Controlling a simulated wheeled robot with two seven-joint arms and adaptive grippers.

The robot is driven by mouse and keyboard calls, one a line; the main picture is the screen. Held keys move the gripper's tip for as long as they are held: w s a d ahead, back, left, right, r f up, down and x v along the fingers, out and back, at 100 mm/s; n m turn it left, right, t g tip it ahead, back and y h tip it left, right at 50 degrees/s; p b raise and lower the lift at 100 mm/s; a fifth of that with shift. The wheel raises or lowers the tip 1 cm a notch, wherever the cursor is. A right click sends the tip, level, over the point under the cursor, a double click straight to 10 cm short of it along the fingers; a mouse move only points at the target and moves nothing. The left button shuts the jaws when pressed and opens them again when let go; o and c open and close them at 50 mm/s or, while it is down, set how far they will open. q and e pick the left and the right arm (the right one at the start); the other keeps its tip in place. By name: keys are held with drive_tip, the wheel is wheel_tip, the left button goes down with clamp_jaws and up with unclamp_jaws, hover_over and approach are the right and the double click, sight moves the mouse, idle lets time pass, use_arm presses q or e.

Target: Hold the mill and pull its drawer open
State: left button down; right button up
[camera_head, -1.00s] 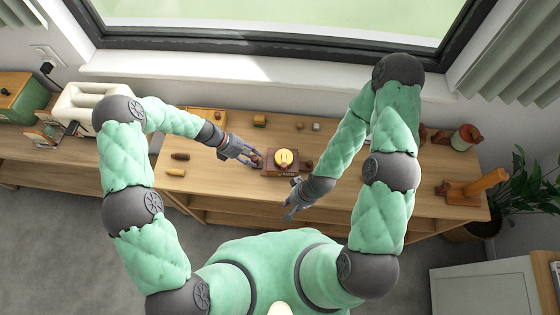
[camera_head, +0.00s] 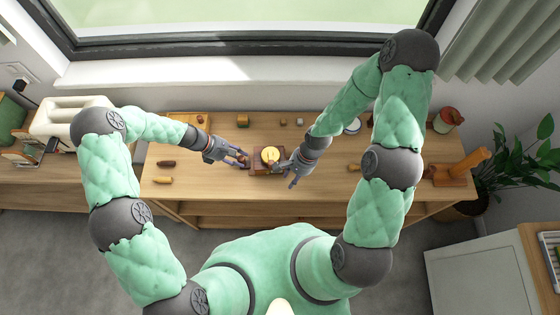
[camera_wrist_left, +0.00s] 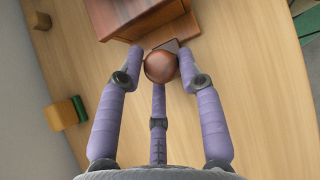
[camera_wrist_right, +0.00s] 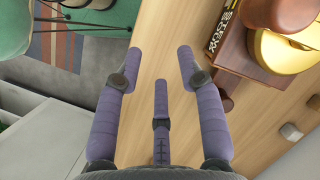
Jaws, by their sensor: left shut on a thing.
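The mill (camera_head: 259,171) is a brown box with a yellow dome on top, near the front middle of the table in the head view. Its box is at the top of the left wrist view (camera_wrist_left: 135,12); its yellow dome (camera_wrist_right: 285,52) and lettered side are at the right of the right wrist view. My left gripper (camera_head: 245,159) is shut on a round brown knob (camera_wrist_left: 160,67) at the mill's left side. How far the drawer stands out is unclear. My right gripper (camera_wrist_right: 158,52) is open and empty beside the mill's right side.
A wooden stand with an orange handle (camera_head: 470,163) is at the table's right end. Two small brown and yellow items (camera_head: 165,163) lie at the left. A white toaster-like box (camera_head: 70,116) stands further left. Small blocks (camera_head: 243,121) sit behind the mill.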

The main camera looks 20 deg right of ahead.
drive_tip(key=w+d+r+m, duration=0.3)
drive_tip(key=w+d+m, duration=0.4)
drive_tip(key=w, duration=0.2)
drive_tip(key=shift+t, duration=0.4)
drive_tip(key=shift+x, duration=3.2)
drive_tip(key=shift+s, duration=0.1)
clamp_jaws()
